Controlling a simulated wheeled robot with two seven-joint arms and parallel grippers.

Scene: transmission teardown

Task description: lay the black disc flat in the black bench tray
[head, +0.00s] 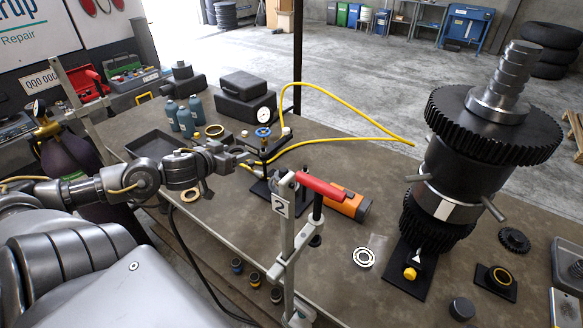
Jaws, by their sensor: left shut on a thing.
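The black bench tray (156,146) is a shallow, empty-looking dark tray on the left part of the bench. My left gripper (240,158) reaches in from the left, over the bench to the right of the tray and beside the gauge stand. It is shut on a thin dark thing, which looks like the black disc seen nearly edge-on; the fingers hide most of it. It is apart from the tray. My right gripper is not in view.
A gauge stand (264,132) with a yellow hose stands just beyond the gripper. Teal bottles (186,118) and a brass ring (214,131) are near the tray. A large gear shaft (465,150) stands at right.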

